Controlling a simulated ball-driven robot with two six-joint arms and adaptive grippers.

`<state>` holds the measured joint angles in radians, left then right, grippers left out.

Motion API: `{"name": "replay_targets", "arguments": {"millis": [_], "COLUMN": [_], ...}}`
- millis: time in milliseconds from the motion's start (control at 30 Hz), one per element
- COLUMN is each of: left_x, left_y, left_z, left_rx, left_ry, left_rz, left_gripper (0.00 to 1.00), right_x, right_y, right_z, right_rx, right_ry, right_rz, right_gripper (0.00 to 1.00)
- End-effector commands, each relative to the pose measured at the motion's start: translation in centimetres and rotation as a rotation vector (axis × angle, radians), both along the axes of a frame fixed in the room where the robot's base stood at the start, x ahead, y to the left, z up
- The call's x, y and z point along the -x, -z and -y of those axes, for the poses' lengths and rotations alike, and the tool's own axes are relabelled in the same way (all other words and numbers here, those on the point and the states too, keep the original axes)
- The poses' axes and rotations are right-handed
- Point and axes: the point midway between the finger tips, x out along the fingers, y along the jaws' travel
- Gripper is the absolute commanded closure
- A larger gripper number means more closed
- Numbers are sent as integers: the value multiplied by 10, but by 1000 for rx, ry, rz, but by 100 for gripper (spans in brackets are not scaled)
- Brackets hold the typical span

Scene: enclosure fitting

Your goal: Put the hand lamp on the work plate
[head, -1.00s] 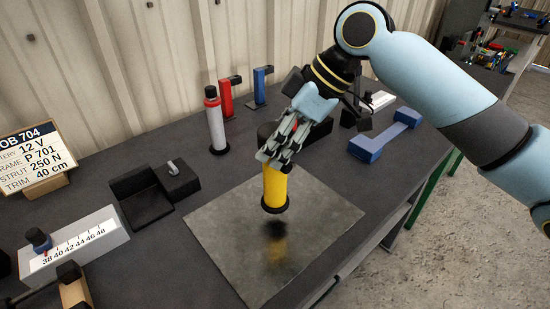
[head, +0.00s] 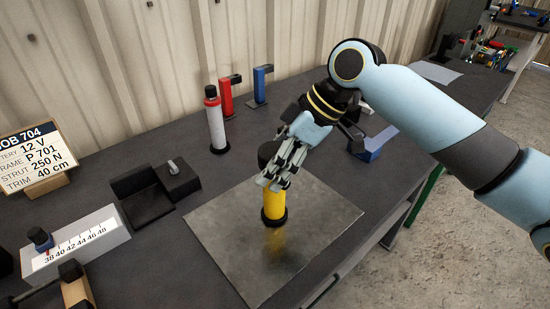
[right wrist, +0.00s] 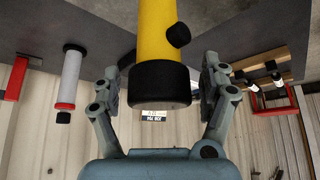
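The hand lamp (head: 273,206) has a yellow body, a black top and a black base ring. It stands upright on the grey metal work plate (head: 225,235), towards its back half, with its base apparently touching the plate. My right gripper (head: 277,184) is at the lamp's upper body and hides part of it. In the right wrist view, the lamp (right wrist: 158,30) is between the fingers of my right gripper (right wrist: 163,75), with a narrow gap showing on each side. The fingers look open around it. My left gripper is not in view.
A red-and-white cylinder (head: 215,122) stands behind the plate, near red (head: 226,97) and blue (head: 260,86) brackets. A black block (head: 178,180) and a white scale block (head: 75,243) are to the left. A blue part (head: 375,146) lies behind my right arm. The plate's front is clear.

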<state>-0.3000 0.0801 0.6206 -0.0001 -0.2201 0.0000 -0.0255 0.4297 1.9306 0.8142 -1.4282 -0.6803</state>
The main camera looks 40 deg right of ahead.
Motion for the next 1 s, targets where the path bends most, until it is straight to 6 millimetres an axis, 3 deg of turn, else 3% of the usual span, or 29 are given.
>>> {"name": "replay_targets", "arguments": {"millis": [333, 700, 1000], "left_x": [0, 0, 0], "left_y": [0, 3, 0], "left_z": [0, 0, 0], "left_rx": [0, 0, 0], "left_ry": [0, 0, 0], "left_rz": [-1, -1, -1], "left_gripper": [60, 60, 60], "right_x": [4, 29, 40], "right_y": [-12, -72, -99], "right_z": [6, 36, 48], "right_rx": [5, 10, 4], "right_ry": [0, -2, -1], "right_rz": [2, 1, 0], "right_gripper": [22, 22, 22]}}
